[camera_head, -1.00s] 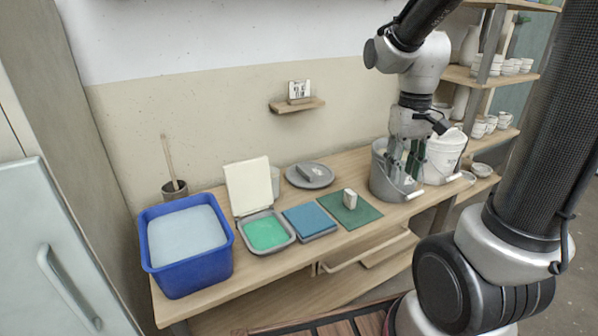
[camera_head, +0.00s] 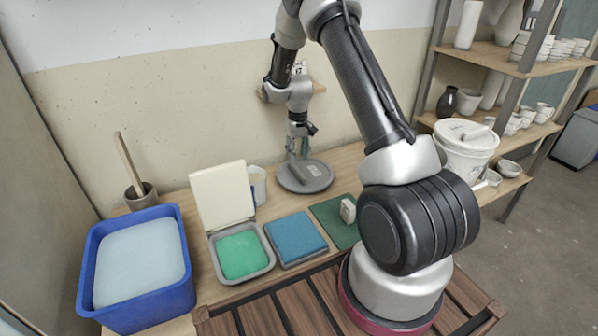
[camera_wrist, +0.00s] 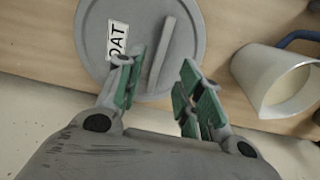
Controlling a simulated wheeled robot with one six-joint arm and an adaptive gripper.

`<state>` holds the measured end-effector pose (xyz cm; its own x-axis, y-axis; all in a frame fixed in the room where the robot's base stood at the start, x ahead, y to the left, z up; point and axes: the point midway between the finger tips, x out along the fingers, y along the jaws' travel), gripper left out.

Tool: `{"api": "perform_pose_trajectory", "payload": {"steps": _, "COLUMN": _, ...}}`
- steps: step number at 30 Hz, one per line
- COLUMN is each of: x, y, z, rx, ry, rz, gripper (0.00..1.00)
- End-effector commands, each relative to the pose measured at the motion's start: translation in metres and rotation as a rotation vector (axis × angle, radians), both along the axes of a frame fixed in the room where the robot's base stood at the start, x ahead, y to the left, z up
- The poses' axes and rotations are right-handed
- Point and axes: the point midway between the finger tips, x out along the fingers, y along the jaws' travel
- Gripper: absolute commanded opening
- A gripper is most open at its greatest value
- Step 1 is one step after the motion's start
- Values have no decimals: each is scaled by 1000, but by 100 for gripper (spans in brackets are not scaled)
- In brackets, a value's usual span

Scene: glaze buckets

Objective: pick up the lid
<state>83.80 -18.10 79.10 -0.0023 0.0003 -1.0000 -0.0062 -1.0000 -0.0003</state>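The lid (camera_head: 318,184) is a grey disc with a raised bar handle, lying flat on the wooden table near the wall. In the wrist view the lid (camera_wrist: 92,38) fills the upper middle, with a white label partly covered by a finger. Its bar handle (camera_wrist: 170,45) shows between the fingers. My gripper (camera_head: 298,152) is over the lid. In the wrist view my gripper (camera_wrist: 163,72) is open, with green-padded fingers on both sides of the handle and nothing held. I cannot tell the exact height of the fingertips above the lid.
A white jug (camera_wrist: 262,75) stands close to the lid. Nearer are a blue tub (camera_head: 90,295), a green tray (camera_head: 243,256), a blue slab (camera_head: 296,238) and a green mat (camera_head: 332,222). A white lidded bucket (camera_head: 466,160) stands right. My arm blocks part of the table.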

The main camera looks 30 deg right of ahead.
Motion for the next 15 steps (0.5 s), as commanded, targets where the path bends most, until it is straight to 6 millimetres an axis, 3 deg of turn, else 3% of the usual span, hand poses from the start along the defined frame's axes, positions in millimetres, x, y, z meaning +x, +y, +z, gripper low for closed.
{"api": "perform_pose_trajectory", "payload": {"steps": 15, "x": -1, "y": -1, "z": -65, "rx": 0, "ry": 0, "rz": 2, "gripper": 37}}
